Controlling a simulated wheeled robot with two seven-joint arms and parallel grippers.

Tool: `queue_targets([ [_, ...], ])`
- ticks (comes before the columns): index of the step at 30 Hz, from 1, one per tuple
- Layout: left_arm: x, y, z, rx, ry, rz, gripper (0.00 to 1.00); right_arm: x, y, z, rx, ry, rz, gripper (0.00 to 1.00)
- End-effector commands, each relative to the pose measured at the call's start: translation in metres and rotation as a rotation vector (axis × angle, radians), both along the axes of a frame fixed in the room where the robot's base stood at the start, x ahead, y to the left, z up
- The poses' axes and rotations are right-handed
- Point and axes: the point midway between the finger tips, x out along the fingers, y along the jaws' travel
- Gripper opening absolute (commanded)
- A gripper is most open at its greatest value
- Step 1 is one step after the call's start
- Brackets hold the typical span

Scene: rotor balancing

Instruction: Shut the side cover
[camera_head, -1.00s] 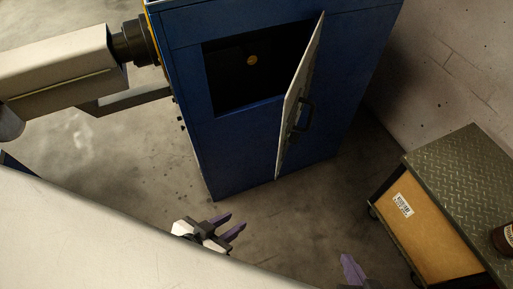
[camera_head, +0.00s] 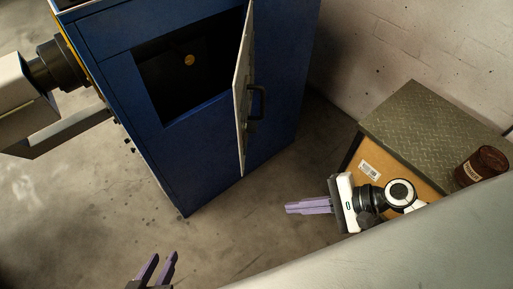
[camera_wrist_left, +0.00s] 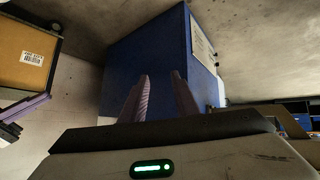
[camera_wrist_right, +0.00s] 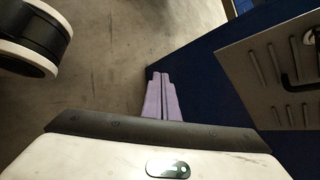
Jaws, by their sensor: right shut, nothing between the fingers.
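The side cover (camera_head: 243,92) is a light grey hinged panel with a dark handle (camera_head: 258,102). It stands swung open from the blue cabinet (camera_head: 215,165), and the dark opening beside it shows a yellow round spot inside. The cover also shows at the right of the right wrist view (camera_wrist_right: 275,75). My right gripper (camera_head: 288,208) is shut and empty, right of and below the cover, apart from it. My left gripper (camera_head: 161,258) is open and empty at the bottom of the head view, in front of the cabinet. Its fingers (camera_wrist_left: 160,98) are spread in the left wrist view.
A low cart (camera_head: 425,120) with a tread-plate top and a labelled tan side stands at the right, with a brown jar (camera_head: 481,166) on it. A grey machine arm (camera_head: 25,95) joins the cabinet's left side. Bare floor (camera_head: 225,235) lies in front of the cabinet.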

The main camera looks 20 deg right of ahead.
Motion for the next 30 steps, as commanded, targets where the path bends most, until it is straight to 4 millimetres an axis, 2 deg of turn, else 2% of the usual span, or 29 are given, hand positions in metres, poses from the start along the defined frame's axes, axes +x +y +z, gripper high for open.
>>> queue_targets([
  [1,-0.002,-0.001,-0.006,-0.006,0.001,0.003,0.28,0.011,-0.009,0.014,0.12,0.069,-0.049,0.0],
  [6,0.0,-0.003,-0.008,-0.021,-0.007,0.01,0.28,0.035,-0.032,0.089,0.519,0.277,-0.142,0.0],
  [9,0.001,-0.003,-0.007,-0.027,-0.015,0.013,0.28,0.042,-0.044,0.125,0.68,0.354,-0.148,0.0],
  [12,0.001,-0.004,-0.006,-0.031,-0.017,0.014,0.28,0.046,-0.053,0.15,0.777,0.398,-0.142,0.0],
  [16,-0.001,-0.004,-0.008,-0.033,-0.012,0.015,0.28,0.048,-0.053,0.162,0.827,0.421,-0.134,0.0],
  [19,-0.003,-0.004,-0.01,-0.034,-0.009,0.015,0.28,0.053,-0.043,0.163,0.832,0.421,-0.133,0.0],
  [30,-0.003,-0.007,-0.016,-0.042,0.0,0.012,0.28,0.084,0.028,0.162,0.831,0.418,-0.131,0.0],
])
